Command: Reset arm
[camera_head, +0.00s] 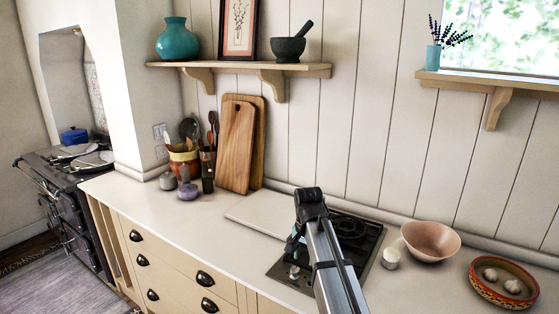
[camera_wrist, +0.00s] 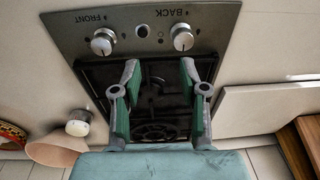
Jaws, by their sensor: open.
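My gripper (camera_wrist: 160,70) is open and empty in the wrist view. Its two fingers with green inner pads stand well apart over the black hob (camera_wrist: 150,100) with its steel control panel. Nothing is between the fingers. In the head view, my arm reaches over the counter and hides part of the hob (camera_head: 352,228). Only a small teal part of my gripper (camera_head: 292,243) shows there, beside the arm.
A pinkish bowl (camera_head: 430,241), a small white jar (camera_head: 391,258) and a patterned dish with garlic (camera_head: 503,284) stand right of the hob. A pale board (camera_head: 255,212) lies to its left. Wooden boards (camera_head: 237,150) lean against the wall. A shelf (camera_head: 240,68) hangs above.

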